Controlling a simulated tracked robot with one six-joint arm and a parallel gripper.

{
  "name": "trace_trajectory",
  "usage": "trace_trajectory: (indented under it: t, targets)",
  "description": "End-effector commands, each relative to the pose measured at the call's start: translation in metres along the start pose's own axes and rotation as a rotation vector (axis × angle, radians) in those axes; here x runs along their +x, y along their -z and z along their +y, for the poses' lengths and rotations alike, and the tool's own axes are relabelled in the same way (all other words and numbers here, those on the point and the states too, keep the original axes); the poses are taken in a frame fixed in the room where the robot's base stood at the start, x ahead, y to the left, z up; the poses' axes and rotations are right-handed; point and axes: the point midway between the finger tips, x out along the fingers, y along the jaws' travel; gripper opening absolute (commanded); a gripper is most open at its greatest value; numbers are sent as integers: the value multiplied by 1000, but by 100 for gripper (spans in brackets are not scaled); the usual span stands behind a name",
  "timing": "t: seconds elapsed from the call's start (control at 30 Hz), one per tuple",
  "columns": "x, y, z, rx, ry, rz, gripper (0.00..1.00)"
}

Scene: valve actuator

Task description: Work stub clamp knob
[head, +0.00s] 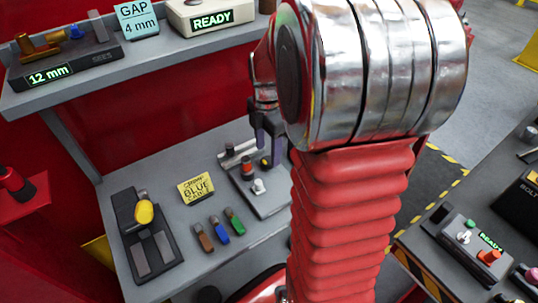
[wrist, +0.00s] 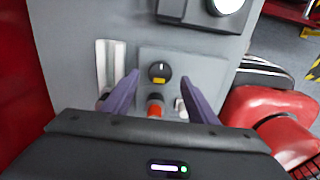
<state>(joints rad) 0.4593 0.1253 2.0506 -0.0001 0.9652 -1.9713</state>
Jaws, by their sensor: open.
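A grey fixture plate (head: 272,202) lies on the workbench and carries a round black knob with a yellow mark (head: 265,162), a red and black post (head: 247,170) and a white-topped toggle (head: 259,186). I cannot tell for sure which is the stub clamp knob. In the wrist view the black knob (wrist: 158,72) shows between the fingertips of my open gripper (wrist: 160,80), with its yellow mark on the near side. The orange-red post top (wrist: 154,110) lies nearer my palm. My gripper (head: 268,146) is over the plate in the head view; contact with the knob is unclear.
A yellow note reading BLUE (head: 196,188), brown, blue and green pieces (head: 220,228) and a black device with a yellow knob (head: 145,235) are on the bench (head: 110,180). A shelf (head: 165,45) hangs above. A control panel (head: 480,245) stands right.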

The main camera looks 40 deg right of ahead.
Motion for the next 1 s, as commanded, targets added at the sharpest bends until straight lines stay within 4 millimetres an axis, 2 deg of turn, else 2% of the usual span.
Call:
trace_trajectory:
  t: [0.1, 0.23, 0.6, 1.0]
  targets:
    - [17, 0, -1, 0, 3, 1, 53]
    - [28, 0, 0, 0, 2, 1, 53]
    - [32, 0, 0, 0, 0, 0, 53]
    - [32, 0, 0, -1, 0, 0, 25]
